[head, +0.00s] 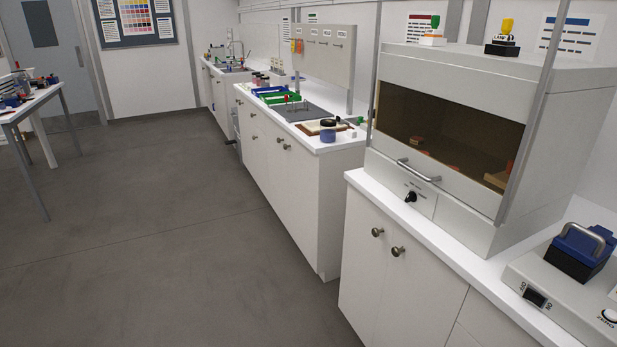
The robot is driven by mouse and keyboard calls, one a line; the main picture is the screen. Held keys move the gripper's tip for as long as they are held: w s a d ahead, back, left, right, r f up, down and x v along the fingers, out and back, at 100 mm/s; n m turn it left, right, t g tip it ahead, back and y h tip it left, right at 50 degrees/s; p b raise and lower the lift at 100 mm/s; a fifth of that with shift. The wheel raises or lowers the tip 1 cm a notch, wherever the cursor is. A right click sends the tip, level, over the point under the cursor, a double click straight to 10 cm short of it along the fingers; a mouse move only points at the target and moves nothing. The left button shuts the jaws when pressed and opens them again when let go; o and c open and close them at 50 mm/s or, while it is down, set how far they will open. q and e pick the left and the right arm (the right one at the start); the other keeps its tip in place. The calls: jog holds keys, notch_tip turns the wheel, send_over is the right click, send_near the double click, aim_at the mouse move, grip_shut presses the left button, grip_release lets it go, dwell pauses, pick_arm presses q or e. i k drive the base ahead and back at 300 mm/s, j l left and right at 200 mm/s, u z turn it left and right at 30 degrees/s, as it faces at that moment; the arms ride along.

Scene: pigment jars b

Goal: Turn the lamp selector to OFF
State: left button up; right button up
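A black rotary knob (410,197), which looks like the lamp selector, sits on the light front panel of a grey viewing cabinet (470,68). The knob is below the cabinet's dark window and its bar handle (419,170). Small markings surround the knob, but they are too small to read, so I cannot tell its setting. The cabinet stands on a white counter at the right. Neither of my grippers is in view.
A grey device (560,290) with a blue-black handled block stands right of the cabinet. Cupboard knobs (377,232) stick out below the counter. Another counter (300,150) carries trays and jars. A white table (30,100) stands at left. The grey floor (150,220) between is clear.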

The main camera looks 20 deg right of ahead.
aim_at(411, 197)
jog(key=i+j, duration=0.1)
jog(key=i, duration=0.55)
jog(key=i+j, duration=0.15)
jog(key=i, duration=0.55)
jog(key=l+z, duration=0.05)
